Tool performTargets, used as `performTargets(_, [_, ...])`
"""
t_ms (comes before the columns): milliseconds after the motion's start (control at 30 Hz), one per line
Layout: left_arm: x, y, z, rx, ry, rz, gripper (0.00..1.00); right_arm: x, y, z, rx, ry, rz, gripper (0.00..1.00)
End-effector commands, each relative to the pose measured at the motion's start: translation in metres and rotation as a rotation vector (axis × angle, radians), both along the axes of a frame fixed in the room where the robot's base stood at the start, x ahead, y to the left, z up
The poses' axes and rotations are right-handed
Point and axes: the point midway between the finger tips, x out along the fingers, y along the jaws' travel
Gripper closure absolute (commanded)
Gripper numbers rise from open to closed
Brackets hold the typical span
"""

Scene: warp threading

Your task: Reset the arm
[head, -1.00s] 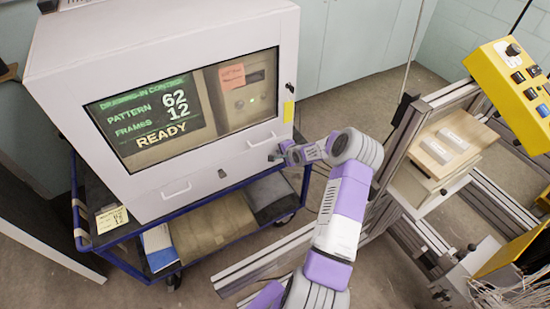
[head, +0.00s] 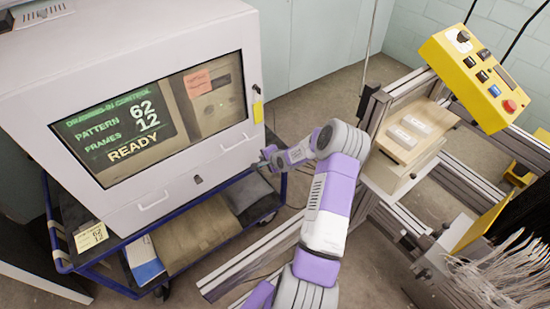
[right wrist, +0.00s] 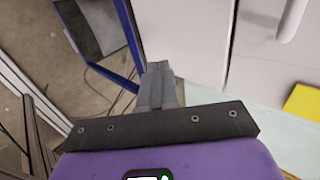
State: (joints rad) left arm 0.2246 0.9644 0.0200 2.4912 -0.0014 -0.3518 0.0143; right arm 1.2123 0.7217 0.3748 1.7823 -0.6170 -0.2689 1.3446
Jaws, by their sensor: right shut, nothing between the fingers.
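My right arm (head: 325,220) comes up from the bottom of the head view and bends left at the elbow. Its gripper (head: 268,154) is small there, close to the lower right corner of the white control cabinet (head: 225,60). In the right wrist view my right gripper (right wrist: 159,70) is shut and empty, its fingers pointing toward the cabinet's white side. I cannot tell whether it touches the cabinet. My left gripper is not in view.
The cabinet's screen (head: 115,125) reads "PATTERN 62, FRAMES 12, READY". It stands on a blue cart (head: 110,268). At right are a metal frame (head: 378,120), a wooden board with two pale blocks (head: 395,145), and a yellow button box (head: 480,75) with a red button.

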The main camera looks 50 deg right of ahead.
Motion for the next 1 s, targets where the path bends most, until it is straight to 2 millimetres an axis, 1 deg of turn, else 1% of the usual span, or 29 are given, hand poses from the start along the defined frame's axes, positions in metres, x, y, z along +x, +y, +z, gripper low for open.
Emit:
performTargets(33, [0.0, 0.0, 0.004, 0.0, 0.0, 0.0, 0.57, -0.011, 0.002, 0.011, 0.001, 0.002, -0.001, 1.0])
performTargets(200, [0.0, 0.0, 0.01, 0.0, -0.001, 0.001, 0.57, -0.035, 0.011, 0.033, 0.002, 0.002, 0.0, 1.0])
performTargets(300, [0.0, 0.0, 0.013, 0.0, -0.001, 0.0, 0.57, -0.045, 0.014, 0.042, 0.003, 0.002, -0.001, 1.0])
performTargets(400, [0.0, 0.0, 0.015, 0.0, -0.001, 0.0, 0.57, -0.051, 0.016, 0.048, 0.003, 0.003, 0.0, 1.0])
performTargets(767, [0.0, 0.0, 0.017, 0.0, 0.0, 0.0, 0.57, -0.054, 0.018, 0.052, 0.004, 0.003, 0.003, 1.0])
performTargets(867, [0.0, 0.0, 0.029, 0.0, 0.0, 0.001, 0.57, -0.054, 0.018, 0.064, 0.004, 0.003, 0.003, 1.0])
performTargets(1000, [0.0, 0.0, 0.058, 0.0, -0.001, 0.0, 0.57, -0.054, 0.018, 0.093, 0.003, 0.002, 0.002, 1.0])
